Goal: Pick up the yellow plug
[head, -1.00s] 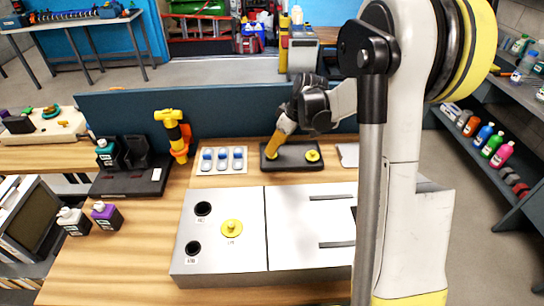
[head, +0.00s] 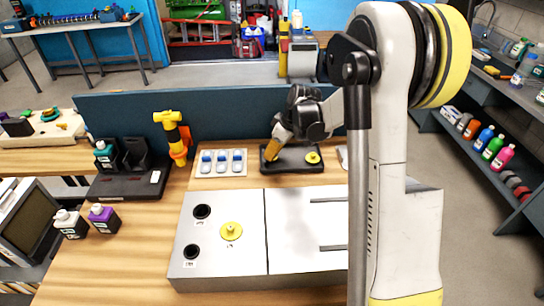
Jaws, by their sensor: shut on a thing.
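My gripper (head: 272,156) reaches down at the left end of a black tray (head: 292,168) behind the metal box. It is shut on a yellow plug, mostly hidden by the fingers at this distance. I cannot tell whether that plug is clear of the tray. Another round yellow plug (head: 313,157) sits at the tray's right end, apart from the gripper. A third yellow round piece (head: 231,231) with a small knob sits on top of the metal box (head: 255,275).
A white pad with blue-topped pieces (head: 221,169) lies left of the tray. A yellow-and-black tool (head: 174,135) stands farther left, near a black stand (head: 130,182). White (head: 70,222) and purple (head: 103,217) bottles stand at the left. A blue-grey panel (head: 220,110) borders the table's back.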

